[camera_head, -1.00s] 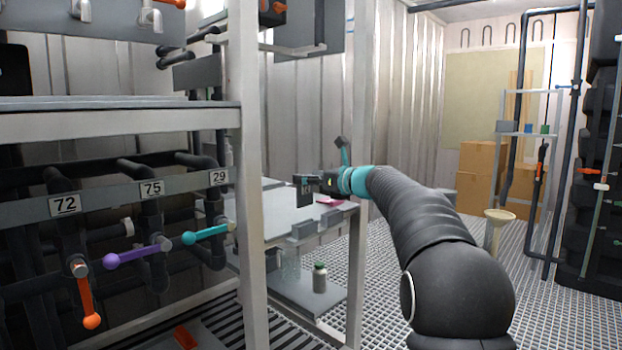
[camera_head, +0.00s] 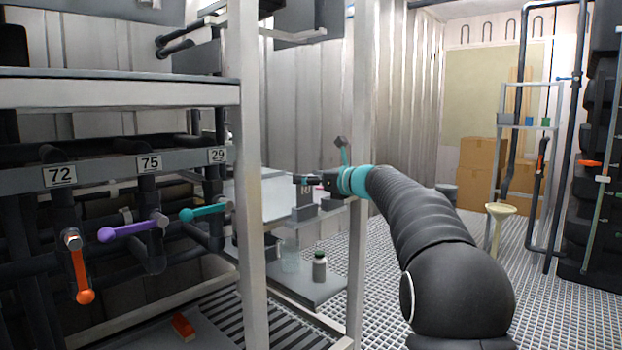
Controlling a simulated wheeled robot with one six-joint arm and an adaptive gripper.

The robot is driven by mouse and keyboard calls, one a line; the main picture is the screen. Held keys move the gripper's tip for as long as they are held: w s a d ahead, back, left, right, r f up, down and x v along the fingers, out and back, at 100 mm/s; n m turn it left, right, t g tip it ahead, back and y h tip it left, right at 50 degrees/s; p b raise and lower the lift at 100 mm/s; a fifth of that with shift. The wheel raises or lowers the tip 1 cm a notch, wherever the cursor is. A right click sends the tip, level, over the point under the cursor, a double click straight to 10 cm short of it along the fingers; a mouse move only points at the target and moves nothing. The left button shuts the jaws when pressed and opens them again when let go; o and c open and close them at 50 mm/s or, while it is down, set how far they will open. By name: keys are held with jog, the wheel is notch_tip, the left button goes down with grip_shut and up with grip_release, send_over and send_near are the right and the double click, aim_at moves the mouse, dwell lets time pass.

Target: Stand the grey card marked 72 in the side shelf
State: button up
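My gripper (camera_head: 303,180) is small in the camera_head view, level with the top of the side shelf, its fingers pointing left. Just below the fingers a small grey card (camera_head: 305,193) with a dark mark shows upright at a grey block (camera_head: 303,213) on the front edge of the side shelf (camera_head: 265,200). The mark is too small to read. I cannot tell whether the fingers touch the card or how far they are apart. A second grey block (camera_head: 331,205) sits to the right, partly behind my gripper.
A white post (camera_head: 247,170) stands left of the side shelf, another (camera_head: 358,250) right of it. Below are a capped bottle (camera_head: 319,268) and a clear beaker (camera_head: 290,257). At left, a pipe rack has a 72 label (camera_head: 60,176) and orange (camera_head: 80,270), purple (camera_head: 133,230) and teal (camera_head: 205,211) handles.

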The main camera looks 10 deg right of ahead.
aim_at(306, 189)
jog(key=shift+f+b, duration=1)
jog(key=shift+f, duration=0.45)
jog(key=shift+f, duration=0.4)
jog(key=o, duration=1.2)
jog(key=shift+r, duration=0.1)
jog(key=shift+d, duration=0.1)
jog(key=shift+s+d+r, duration=0.1)
jog(key=shift+s+d, duration=0.05)
jog(key=shift+s, duration=0.1)
jog(key=v, duration=1.1)
jog(key=shift+s+d, duration=0.1)
jog(key=shift+s, duration=0.05)
